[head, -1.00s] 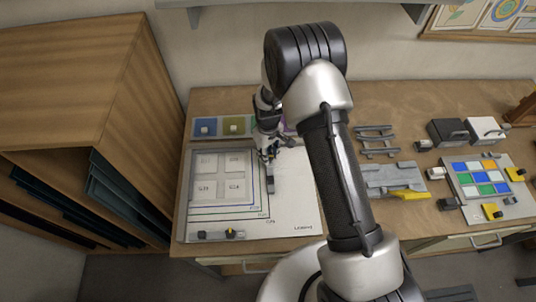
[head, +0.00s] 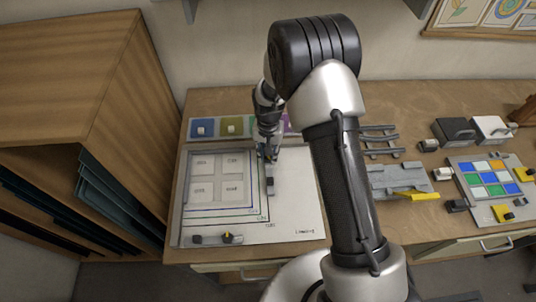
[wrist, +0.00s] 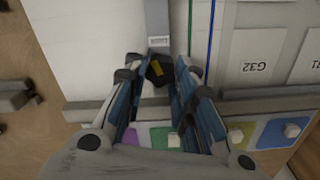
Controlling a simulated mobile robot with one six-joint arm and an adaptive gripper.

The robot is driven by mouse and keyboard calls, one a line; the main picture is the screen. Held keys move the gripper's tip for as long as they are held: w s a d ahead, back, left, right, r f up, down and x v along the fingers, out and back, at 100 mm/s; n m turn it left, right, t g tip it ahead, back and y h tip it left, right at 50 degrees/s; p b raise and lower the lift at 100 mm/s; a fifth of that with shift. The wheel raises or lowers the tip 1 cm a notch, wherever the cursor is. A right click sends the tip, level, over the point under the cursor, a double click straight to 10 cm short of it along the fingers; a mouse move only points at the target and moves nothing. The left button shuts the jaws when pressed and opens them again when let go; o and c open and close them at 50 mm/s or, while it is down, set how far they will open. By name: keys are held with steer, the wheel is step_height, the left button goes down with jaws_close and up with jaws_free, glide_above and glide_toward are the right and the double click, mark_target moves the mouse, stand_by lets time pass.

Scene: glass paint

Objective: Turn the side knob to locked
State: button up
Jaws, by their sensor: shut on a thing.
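The side knob (wrist: 157,70) is black with a yellow mark. It sits at the end of a grey bar (wrist: 157,20) with a small pale label, whose lettering I cannot read. In the head view my gripper (head: 269,156) points down at the bar's far end and hides the knob. The yellow mark looks slightly tilted in the wrist view.
The white board (head: 300,205) carries several labelled pale squares. A second grey bar (head: 205,240) with a black-and-yellow knob (head: 228,237) lies along its near edge. Colour blocks (head: 232,127) line the far edge. A wooden shelf (head: 110,60) stands left; grey fixtures (head: 400,180) lie right.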

steer(key=shift+d+m+b, duration=0.1)
steer(key=shift+m+b, duration=0.4)
steer(key=shift+m, duration=1.6)
steer(key=o, duration=1.1)
step_height(320, 180, up, 12)
